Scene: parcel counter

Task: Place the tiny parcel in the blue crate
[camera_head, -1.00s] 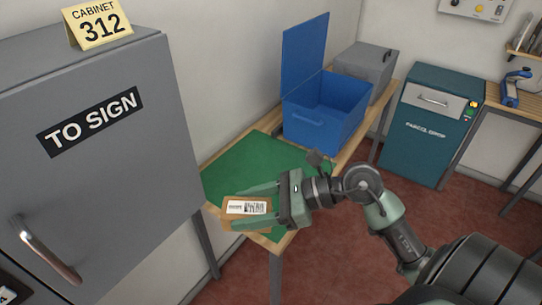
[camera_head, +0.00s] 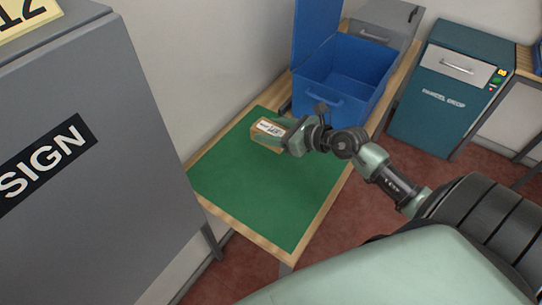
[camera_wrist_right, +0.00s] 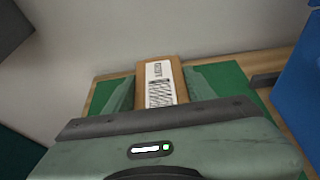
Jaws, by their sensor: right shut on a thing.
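The tiny parcel (camera_head: 262,139) is a small brown box with a white printed label. My right gripper (camera_head: 279,139) is shut on it and holds it over the far part of the green mat, in front of the blue crate. In the right wrist view the parcel (camera_wrist_right: 162,84) sits between the two green fingers. The blue crate (camera_head: 325,103) stands open on the table behind the mat, its lid raised at the back left. A corner of the crate (camera_wrist_right: 302,85) shows at the right of the wrist view. My left gripper is not in view.
The green mat (camera_head: 262,200) is bare on the wooden table. A grey cabinet (camera_head: 90,190) stands close at the left. A grey box (camera_head: 385,22) is behind the crate. A teal parcel drop unit (camera_head: 435,110) stands on the floor at the right.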

